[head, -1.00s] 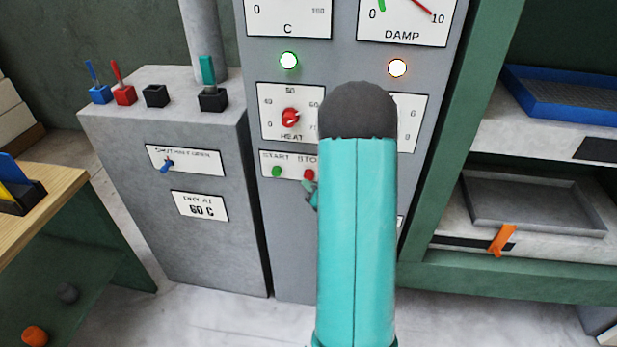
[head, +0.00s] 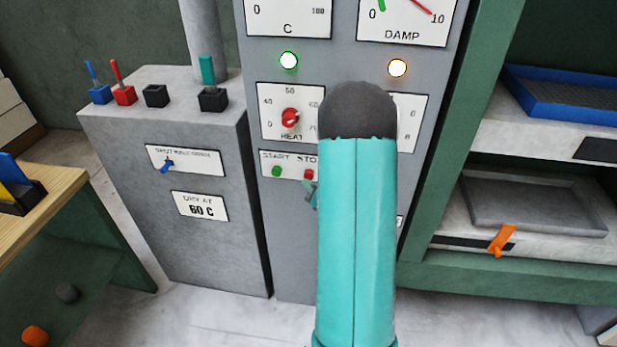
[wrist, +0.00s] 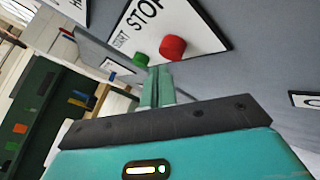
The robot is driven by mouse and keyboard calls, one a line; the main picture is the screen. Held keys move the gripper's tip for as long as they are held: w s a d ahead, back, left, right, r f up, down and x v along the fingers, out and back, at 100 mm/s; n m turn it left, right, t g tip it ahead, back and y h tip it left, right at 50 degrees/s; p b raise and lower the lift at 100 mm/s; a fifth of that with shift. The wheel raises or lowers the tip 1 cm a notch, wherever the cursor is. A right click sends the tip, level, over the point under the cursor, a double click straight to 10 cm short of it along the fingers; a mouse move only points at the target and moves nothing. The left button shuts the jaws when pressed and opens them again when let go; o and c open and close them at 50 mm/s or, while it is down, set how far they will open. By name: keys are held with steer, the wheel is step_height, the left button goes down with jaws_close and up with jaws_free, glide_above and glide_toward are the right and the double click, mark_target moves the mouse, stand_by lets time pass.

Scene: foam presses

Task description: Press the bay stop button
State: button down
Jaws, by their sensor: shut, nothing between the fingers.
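The red stop button (head: 309,175) sits under the STOP lettering on the grey panel, right of the green start button (head: 276,171). In the wrist view the red button (wrist: 172,47) and the green button (wrist: 141,60) stand out from their white label plate. My gripper (wrist: 158,72) is shut and empty, with its tips just below the two buttons in that picture. In the head view only a bit of my gripper (head: 311,193) shows, just below the red button; my teal arm hides the rest. I cannot tell whether the fingertips touch the panel.
The heat knob (head: 290,118) is above the buttons, with a lit green lamp (head: 288,60) and an orange-rimmed lamp (head: 398,68) higher up. A grey cabinet (head: 190,250) with switches stands left. Shelves with a blue tray (head: 560,92) and a grey tray (head: 530,205) are right.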

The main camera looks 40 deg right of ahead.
steer(key=shift+w+d, duration=0.25)
steer(key=shift+d, duration=0.05)
steer(key=shift+w+d, duration=0.35)
steer(key=shift+d, duration=0.1)
stand_by(0.8)
steer(key=shift+a, duration=0.1)
steer(key=shift+s+a, duration=0.65)
steer(key=shift+a, duration=0.05)
steer(key=shift+a, duration=0.1)
steer(key=s+a, duration=0.1)
steer(key=a, duration=0.1)
steer(key=s+a, duration=0.1)
steer(key=s, duration=0.1)
steer(key=shift+a, duration=0.35)
stand_by(0.9)
